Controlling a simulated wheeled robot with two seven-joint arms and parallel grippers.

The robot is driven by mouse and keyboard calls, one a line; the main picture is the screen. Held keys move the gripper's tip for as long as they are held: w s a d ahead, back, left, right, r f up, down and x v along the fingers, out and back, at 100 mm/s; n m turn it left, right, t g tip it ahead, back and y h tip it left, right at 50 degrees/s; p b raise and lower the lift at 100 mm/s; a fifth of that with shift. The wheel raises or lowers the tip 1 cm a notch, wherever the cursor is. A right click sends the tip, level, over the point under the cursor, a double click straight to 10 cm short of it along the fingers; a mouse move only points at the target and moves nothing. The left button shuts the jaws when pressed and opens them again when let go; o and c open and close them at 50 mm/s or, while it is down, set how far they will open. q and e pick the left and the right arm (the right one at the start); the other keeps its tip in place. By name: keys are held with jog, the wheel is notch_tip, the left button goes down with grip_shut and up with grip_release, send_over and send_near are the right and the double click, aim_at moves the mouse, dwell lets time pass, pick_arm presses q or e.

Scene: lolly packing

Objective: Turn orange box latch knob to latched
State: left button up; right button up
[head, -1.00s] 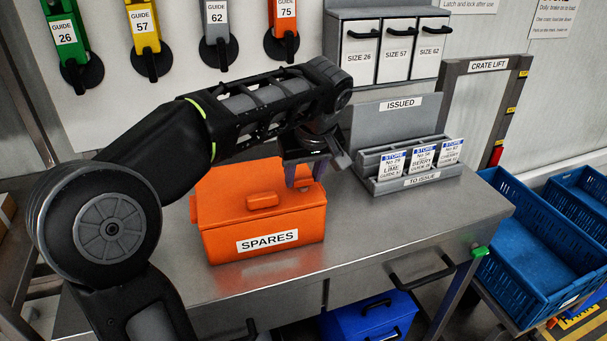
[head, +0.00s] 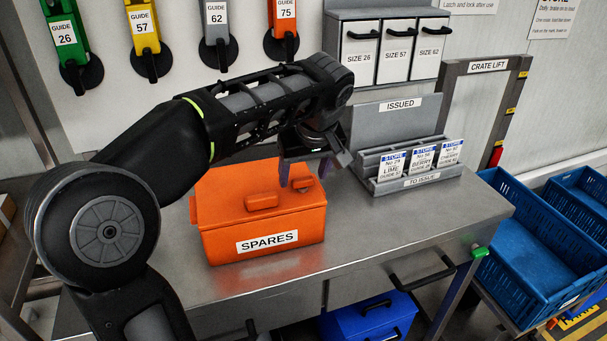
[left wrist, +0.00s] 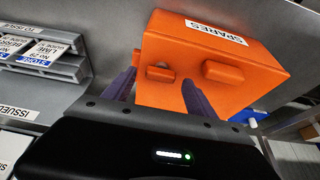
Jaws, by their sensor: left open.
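The orange box (head: 225,220) labelled SPARES stands shut on the steel bench. Its lid has an orange handle block (head: 261,201) and, to the right, a small orange latch knob (head: 302,184). My left gripper (head: 311,170) is open above the lid's right end, close over the knob. In the left wrist view the knob (left wrist: 160,74) shows between the two spread fingers (left wrist: 160,93), with clear space on both sides. The handle (left wrist: 223,72) lies outside the right finger there. I cannot tell the knob's latch state. My right gripper is not in view.
A grey rack (head: 375,186) marked TO ISSUE with several cards stands right of the box. Guides hang on the back wall. Blue crates (head: 540,240) stand at the far right. The bench (head: 400,228) in front of the rack is clear.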

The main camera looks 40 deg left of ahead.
pick_arm(q)
jog(key=v, duration=0.4)
jog(key=shift+r, duration=0.25)
jog(key=p+v, duration=0.2)
jog(key=shift+s+d+r+p, duration=0.1)
jog(key=shift+d+r+p, duration=0.1)
jog(key=shift+p, duration=0.15)
